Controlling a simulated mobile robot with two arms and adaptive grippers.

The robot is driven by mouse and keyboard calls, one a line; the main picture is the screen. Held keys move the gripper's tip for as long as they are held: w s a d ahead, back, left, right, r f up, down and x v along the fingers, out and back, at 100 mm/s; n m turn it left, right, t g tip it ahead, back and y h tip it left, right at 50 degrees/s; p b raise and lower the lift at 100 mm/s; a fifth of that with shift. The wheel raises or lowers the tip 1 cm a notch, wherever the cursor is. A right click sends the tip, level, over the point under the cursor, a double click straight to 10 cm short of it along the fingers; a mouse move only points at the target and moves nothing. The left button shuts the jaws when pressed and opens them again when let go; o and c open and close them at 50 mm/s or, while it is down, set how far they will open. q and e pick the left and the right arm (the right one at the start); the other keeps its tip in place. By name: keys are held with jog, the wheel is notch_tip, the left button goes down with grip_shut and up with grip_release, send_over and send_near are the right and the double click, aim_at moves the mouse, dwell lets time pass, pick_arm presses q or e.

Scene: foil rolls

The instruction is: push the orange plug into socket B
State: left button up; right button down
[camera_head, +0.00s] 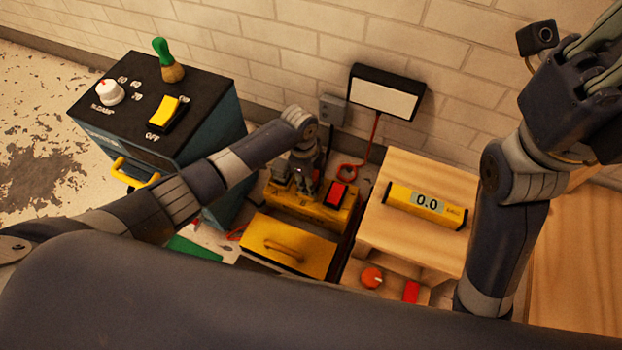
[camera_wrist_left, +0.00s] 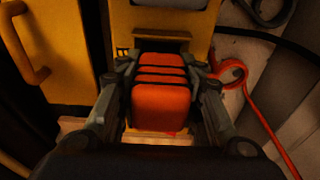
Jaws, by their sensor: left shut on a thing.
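The orange plug (camera_wrist_left: 162,103) is a ribbed block in the middle of the left wrist view. My left gripper (camera_wrist_left: 164,78) is shut on it, with one finger on each side. In the head view my left gripper (camera_head: 306,178) is at the yellow unit with a red switch (camera_head: 325,213) and hides the plug. In the wrist view the yellow housing (camera_wrist_left: 150,20) with a dark recess lies just beyond the plug; I cannot tell whether the plug is inside an opening.
A yellow lid with a handle (camera_head: 287,246) lies in front of the unit. A wooden stand with a yellow display (camera_head: 427,204) is to the right, and a dark control cabinet (camera_head: 160,105) to the left. A red cable (camera_wrist_left: 250,98) loops beside the plug.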

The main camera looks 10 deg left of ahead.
pick_arm(q)
jog(key=shift+f, duration=0.15)
dwell(0.4)
jog(key=o, duration=1.2)
jog(key=shift+c, duration=0.2)
